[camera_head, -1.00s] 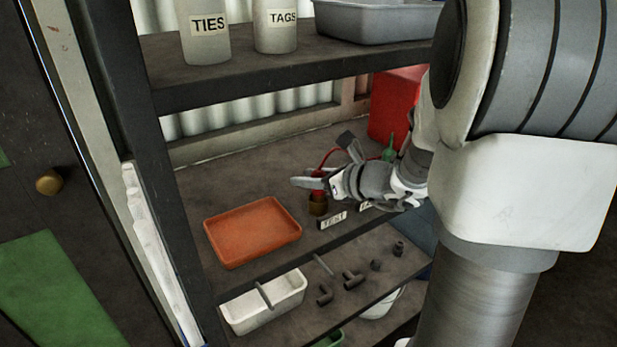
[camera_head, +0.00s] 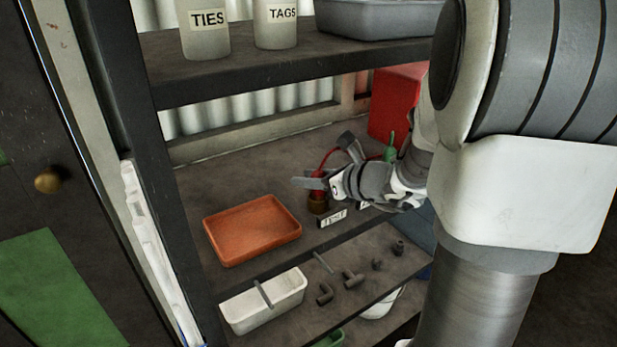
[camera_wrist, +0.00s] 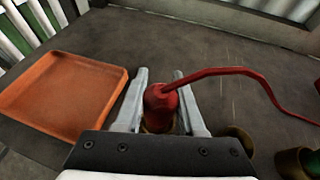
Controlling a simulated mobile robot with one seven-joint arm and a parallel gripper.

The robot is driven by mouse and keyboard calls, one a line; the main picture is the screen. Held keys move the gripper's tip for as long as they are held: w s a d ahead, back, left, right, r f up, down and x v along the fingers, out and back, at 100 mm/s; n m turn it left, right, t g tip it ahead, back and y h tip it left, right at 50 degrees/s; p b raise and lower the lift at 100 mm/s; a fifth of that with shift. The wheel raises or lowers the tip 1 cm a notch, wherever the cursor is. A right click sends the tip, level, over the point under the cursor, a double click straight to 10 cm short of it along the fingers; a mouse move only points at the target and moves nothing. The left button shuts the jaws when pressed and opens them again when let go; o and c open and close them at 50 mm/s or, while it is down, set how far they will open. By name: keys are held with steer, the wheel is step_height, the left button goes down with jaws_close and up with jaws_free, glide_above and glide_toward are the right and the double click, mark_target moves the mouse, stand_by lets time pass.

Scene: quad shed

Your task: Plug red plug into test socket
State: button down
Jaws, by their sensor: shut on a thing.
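The red plug (camera_wrist: 162,102), with a red cable rising from its top, is between the two fingers of my gripper (camera_wrist: 160,100), which is shut on it. In the head view the plug (camera_head: 317,194) shows just below my gripper (camera_head: 315,184). The brass-coloured test socket (camera_head: 318,207) is directly under the plug, behind the TEST label (camera_head: 333,218). The plug looks upright and in line with the socket. The wrist view shows brass (camera_wrist: 156,126) under the plug. I cannot tell how deep the plug sits in the socket.
A second brass socket (camera_wrist: 236,140) stands right of my gripper, with a green plug (camera_wrist: 300,160) farther right. An orange tray (camera_head: 252,231) lies to the left. A red box (camera_head: 396,104) stands behind. The upper shelf (camera_head: 300,68) hangs above.

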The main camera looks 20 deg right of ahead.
steer(key=shift+f, duration=0.35)
steer(key=c, duration=0.8)
jaws_free()
steer(key=shift+s+d+r, duration=0.25)
steer(key=shift+s+r, duration=0.1)
steer(key=shift+s, duration=0.1)
steer(key=p+v, duration=0.4)
steer(key=v, duration=0.5)
steer(key=shift+s, duration=0.35)
steer(key=shift+d+r, duration=0.15)
